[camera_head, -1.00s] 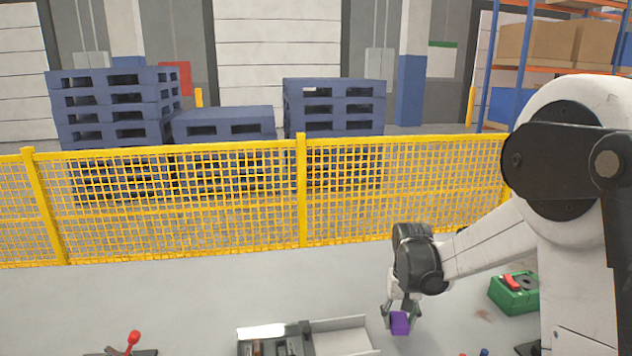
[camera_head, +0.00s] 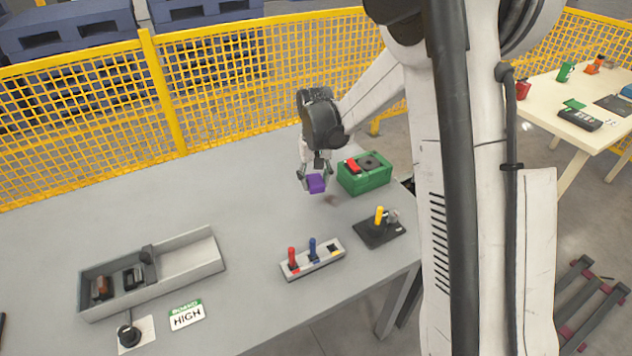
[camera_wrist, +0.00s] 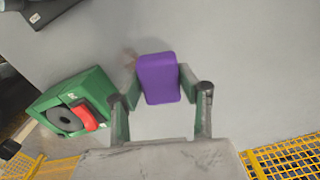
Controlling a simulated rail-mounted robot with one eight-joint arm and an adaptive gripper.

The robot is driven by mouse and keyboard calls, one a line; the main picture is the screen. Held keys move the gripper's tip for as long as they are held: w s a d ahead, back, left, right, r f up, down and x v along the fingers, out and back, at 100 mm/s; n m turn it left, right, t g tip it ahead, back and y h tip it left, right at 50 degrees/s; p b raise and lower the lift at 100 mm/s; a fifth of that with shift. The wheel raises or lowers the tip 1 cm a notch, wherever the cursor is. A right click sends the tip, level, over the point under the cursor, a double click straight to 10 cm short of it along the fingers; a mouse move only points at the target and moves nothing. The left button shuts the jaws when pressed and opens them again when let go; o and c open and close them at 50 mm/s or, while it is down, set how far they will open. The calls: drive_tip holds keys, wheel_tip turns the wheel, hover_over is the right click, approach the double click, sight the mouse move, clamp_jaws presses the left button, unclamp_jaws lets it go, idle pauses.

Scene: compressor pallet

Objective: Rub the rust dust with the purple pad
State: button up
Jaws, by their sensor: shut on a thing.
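The purple pad (camera_head: 316,184) is between the fingers of my gripper (camera_head: 314,176), which is shut on it. In the wrist view the purple pad (camera_wrist: 158,78) sits between the two fingertips of my gripper (camera_wrist: 160,92). The rust dust (camera_head: 331,199) is a faint brown smudge on the grey table, just right of and nearer than the pad. In the wrist view the dust (camera_wrist: 129,56) shows as a brownish patch beside the pad's upper left edge. The pad looks slightly above the table; I cannot tell whether it touches.
A green box with a red switch (camera_head: 364,173) stands right of my gripper. A joystick base (camera_head: 380,233) and a lever panel (camera_head: 313,260) are nearer. A grey tray (camera_head: 190,250) lies left. A yellow mesh fence (camera_head: 240,70) runs behind the table.

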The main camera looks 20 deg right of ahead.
sight(317, 205)
drive_tip(key=shift+w+d, duration=0.1)
drive_tip(key=shift+d, duration=0.3)
drive_tip(key=shift+a+f+b, duration=0.2)
drive_tip(key=shift+f+b, duration=0.15)
drive_tip(key=shift+f, duration=0.2)
drive_tip(key=shift+f+b, duration=1.15)
drive_tip(key=shift+f, duration=1.25)
drive_tip(key=shift+f+b, duration=0.85)
drive_tip(key=shift+f, duration=0.15)
drive_tip(key=shift+d, duration=0.1)
